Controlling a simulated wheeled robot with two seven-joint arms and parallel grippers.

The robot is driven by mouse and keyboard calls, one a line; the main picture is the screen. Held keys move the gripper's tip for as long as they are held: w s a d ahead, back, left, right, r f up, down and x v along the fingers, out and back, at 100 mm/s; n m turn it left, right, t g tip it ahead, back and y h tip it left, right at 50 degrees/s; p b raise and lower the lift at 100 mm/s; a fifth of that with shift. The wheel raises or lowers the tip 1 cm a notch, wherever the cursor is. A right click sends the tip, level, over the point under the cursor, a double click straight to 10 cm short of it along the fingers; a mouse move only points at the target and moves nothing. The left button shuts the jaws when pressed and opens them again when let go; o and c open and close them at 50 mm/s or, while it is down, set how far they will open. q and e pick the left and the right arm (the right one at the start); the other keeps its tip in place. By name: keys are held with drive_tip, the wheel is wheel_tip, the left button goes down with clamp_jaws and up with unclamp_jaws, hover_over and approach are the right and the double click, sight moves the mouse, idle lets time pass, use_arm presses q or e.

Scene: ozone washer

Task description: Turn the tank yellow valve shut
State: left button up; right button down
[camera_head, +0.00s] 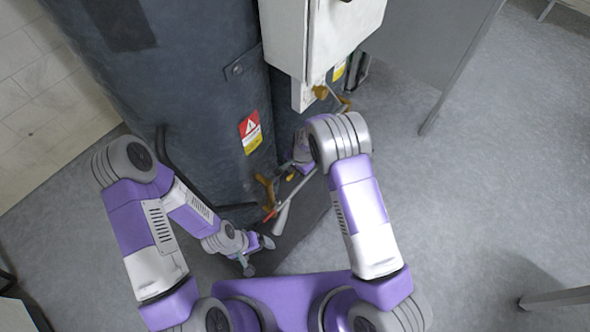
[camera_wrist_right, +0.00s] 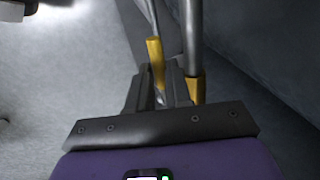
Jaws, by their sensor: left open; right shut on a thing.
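The tank (camera_head: 195,85) is a large dark grey-blue cylinder in the head view. Yellow valve parts (camera_head: 264,182) show low beside it, near a pipe with a red piece (camera_head: 270,215). In the right wrist view a yellow valve handle (camera_wrist_right: 155,55) stands between the fingers of my right gripper (camera_wrist_right: 160,92), which is shut on it. In the head view my right gripper (camera_head: 289,169) is small and partly hidden by its own arm. How far the valve is turned is unclear. My left gripper (camera_head: 259,256) is open and empty, low near the tank's base.
A white box (camera_head: 300,35) is mounted beside the tank, with another yellow fitting (camera_head: 320,92) below it. A metal pipe with a second yellow part (camera_wrist_right: 196,88) runs close to my right fingers. Open grey floor (camera_head: 480,180) lies to the right.

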sight(293, 172)
drive_tip(key=shift+d+r, duration=0.1)
drive_tip(key=shift+w+d+r+g+y+b, duration=0.15)
drive_tip(key=shift+w+r+g+y, duration=0.1)
drive_tip(key=shift+g+y, duration=0.3)
drive_tip(key=shift+w+d+r+g+y+b, duration=0.1)
drive_tip(key=shift+d+r+g+y+b, duration=0.1)
drive_tip(key=shift+g+y, duration=0.3)
drive_tip(key=shift+w+d+r+m+g+y+b, duration=0.2)
drive_tip(key=shift+w+r+g+y+b, duration=0.1)
drive_tip(key=shift+g+y+b, duration=0.35)
drive_tip(key=shift+w+d+r+m+g+y+b, duration=0.15)
drive_tip(key=shift+d+r+m+g+y+b, duration=0.1)
drive_tip(key=shift+g+y+b, duration=0.35)
drive_tip(key=c, duration=1.3)
unclamp_jaws()
drive_tip(key=shift+r, duration=0.1)
drive_tip(key=p+v, duration=0.2)
drive_tip(key=v, duration=0.5)
drive_tip(key=shift+w+d+r, duration=0.1)
drive_tip(key=shift+w+d, duration=0.05)
drive_tip(key=shift+d, duration=0.05)
